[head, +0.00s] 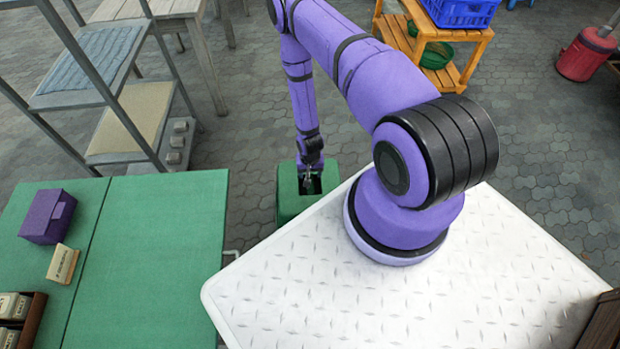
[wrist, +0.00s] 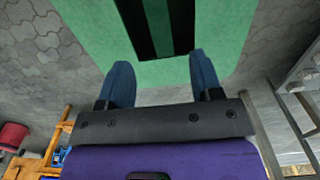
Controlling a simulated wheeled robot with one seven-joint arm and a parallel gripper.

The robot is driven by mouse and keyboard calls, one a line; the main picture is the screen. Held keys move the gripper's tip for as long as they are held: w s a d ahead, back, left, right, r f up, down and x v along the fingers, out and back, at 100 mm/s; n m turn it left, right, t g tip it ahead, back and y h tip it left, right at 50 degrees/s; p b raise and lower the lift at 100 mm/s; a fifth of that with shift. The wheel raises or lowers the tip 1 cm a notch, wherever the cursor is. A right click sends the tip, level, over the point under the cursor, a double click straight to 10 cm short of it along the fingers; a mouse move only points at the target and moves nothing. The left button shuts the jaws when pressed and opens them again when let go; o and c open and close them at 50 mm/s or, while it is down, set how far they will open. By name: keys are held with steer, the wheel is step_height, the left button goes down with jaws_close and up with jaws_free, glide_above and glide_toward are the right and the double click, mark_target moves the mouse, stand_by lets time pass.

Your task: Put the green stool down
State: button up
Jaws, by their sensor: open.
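The green stool (head: 288,204) stands in the middle of the head view, just beyond the edge of my white base. Its top has a dark slot, and its lower part is partly hidden by my base. My gripper (head: 311,179) points down at the slot. In the wrist view, the stool's green top (wrist: 85,22) fills the upper middle with the dark slot at its centre. The two blue fingers of my gripper (wrist: 163,78) are apart, with nothing held between them. I cannot tell whether the fingertips touch the stool.
A green table (head: 160,250) with a purple box (head: 48,216) is at the left. A metal shelf rack (head: 120,100) stands behind it. A wooden rack (head: 455,75) with a blue crate (head: 460,12) is at the back right, near a red canister (head: 585,55). Paving around the stool is open.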

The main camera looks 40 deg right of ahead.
steer(key=w+r+n+t, duration=0.1)
steer(key=w+r, duration=0.5)
steer(key=r, duration=0.6)
steer(key=w+r, duration=0.6)
steer(key=r, duration=0.6)
step_height(320, 180, up, 22)
steer(key=a+n+t, duration=0.1)
steer(key=a+n, duration=0.1)
steer(key=a, duration=0.1)
steer(key=s+a+r+n+t, duration=0.1)
steer(key=s+a+r, duration=0.1)
steer(key=s+r, duration=0.35)
steer(key=s+a+r, duration=0.1)
steer(key=s+r, duration=0.1)
steer(key=r, duration=0.7)
steer(key=s+a+r+n+t, duration=0.15)
steer(key=s+r, duration=0.25)
steer(key=r, duration=0.4)
steer(key=s+a+r, duration=0.1)
steer(key=s+r, duration=0.2)
steer(key=s, duration=0.3)
steer(key=s+a+r+n, duration=0.1)
steer(key=s+r, duration=0.1)
steer(key=s, duration=0.4)
steer(key=s+a+r, duration=0.1)
steer(key=s+r, duration=0.2)
steer(key=s, duration=0.4)
steer(key=shift+a+r+t, duration=0.15)
steer(key=shift+r+t, duration=0.15)
steer(key=shift+t, duration=0.05)
